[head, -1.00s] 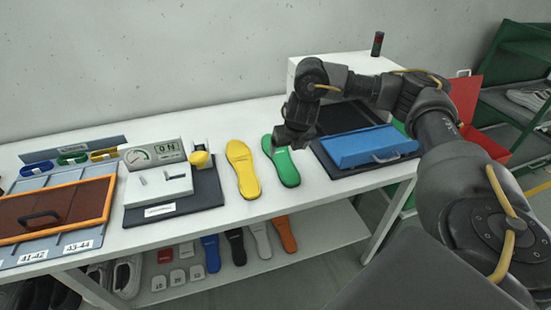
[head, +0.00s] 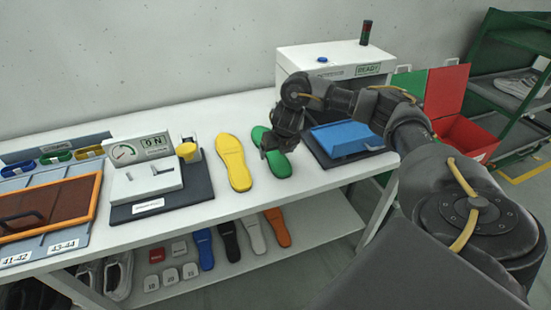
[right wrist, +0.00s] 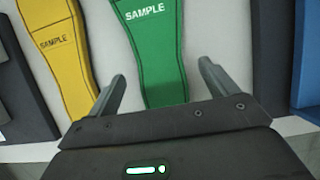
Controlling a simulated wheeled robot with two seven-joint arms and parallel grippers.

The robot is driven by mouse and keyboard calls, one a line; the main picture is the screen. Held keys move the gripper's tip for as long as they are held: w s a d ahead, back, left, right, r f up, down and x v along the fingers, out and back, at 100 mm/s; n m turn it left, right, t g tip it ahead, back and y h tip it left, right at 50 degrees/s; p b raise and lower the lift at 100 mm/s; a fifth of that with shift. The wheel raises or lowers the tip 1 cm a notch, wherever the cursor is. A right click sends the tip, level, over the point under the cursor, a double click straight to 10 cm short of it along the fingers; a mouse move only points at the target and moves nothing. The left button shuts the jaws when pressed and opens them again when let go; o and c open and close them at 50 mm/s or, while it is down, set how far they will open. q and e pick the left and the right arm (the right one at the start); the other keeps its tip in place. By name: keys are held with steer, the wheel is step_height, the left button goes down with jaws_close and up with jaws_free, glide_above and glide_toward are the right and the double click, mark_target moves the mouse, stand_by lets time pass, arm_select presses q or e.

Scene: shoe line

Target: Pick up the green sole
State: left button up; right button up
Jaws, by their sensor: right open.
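The green sole (head: 279,160) lies flat on the white table, to the right of the yellow sole (head: 234,163). In the right wrist view the green sole (right wrist: 153,52) bears the word SAMPLE, and its lower end reaches between my fingers. My right gripper (head: 276,151) is above the sole and covers part of it in the head view. In the right wrist view the right gripper (right wrist: 160,84) is open, with one finger on each side of the sole. Nothing is held. My left gripper is not in view.
The yellow sole (right wrist: 58,42) lies close on the left in the wrist view. A blue lidded device (head: 345,139) stands just right of the green sole. A gauge unit (head: 144,170) stands further left. Several soles and shoes lie on the shelf below.

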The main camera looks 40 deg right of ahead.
steer(key=shift+x, duration=1.2)
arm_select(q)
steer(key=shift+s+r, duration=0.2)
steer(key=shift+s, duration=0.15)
arm_select(e)
steer(key=c, duration=1.2)
steer(key=shift+r, duration=0.15)
steer(key=shift+c, duration=0.2)
